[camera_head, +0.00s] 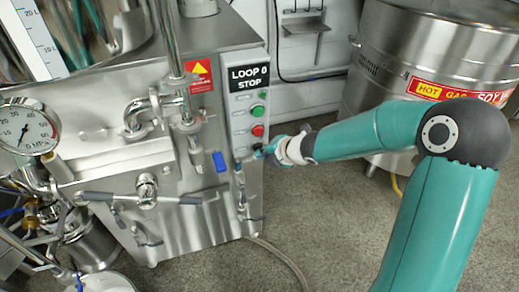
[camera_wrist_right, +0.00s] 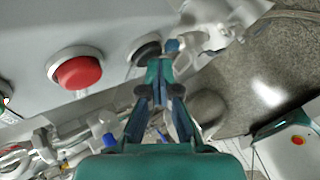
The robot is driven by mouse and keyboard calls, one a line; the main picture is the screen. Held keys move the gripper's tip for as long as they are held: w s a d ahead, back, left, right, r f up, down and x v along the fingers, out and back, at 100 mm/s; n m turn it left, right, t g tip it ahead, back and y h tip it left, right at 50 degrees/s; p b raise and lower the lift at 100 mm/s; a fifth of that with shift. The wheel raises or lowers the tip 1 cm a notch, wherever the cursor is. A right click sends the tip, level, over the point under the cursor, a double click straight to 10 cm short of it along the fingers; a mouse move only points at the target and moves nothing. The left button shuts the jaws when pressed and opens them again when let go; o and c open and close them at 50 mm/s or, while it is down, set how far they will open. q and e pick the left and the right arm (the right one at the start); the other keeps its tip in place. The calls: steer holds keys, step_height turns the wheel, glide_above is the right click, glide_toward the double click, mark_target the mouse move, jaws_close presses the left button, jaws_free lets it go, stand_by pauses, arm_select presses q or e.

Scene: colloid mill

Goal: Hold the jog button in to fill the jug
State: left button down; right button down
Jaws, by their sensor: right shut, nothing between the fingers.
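The control panel (camera_head: 243,105) is a grey strip on the steel machine. It carries a green button (camera_head: 257,110), a red button (camera_head: 258,130) and, lowest, a black button, likely the jog button, which shows in the right wrist view (camera_wrist_right: 145,51). My right gripper (camera_head: 262,152) is shut and empty, with its fingertips at the black button; it also shows in the right wrist view (camera_wrist_right: 158,72). The fingertips partly cover the button, and I cannot tell whether it is pressed in. A white round vessel (camera_head: 106,283), possibly the jug, is cut off at lower left. My left gripper is out of view.
The display (camera_head: 249,77) reads "LOOP 0 STOP". A blue-handled lever (camera_head: 220,162) and steel pipes stand left of the panel. A large steel drum (camera_head: 400,55) with a "HOT" label is at right. Grey floor (camera_head: 330,215) is open between my arm and the machine.

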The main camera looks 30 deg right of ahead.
steer(key=shift+s+a+b, duration=0.15)
steer(key=shift+s+b, duration=0.15)
steer(key=shift+s, duration=0.4)
steer(key=shift+s, duration=0.1)
steer(key=s+b, duration=0.1)
steer(key=s, duration=0.1)
steer(key=s+a, duration=0.1)
steer(key=s, duration=0.1)
steer(key=shift+s+a+b, duration=0.1)
steer(key=shift+s+b, duration=0.25)
steer(key=shift+b, duration=0.05)
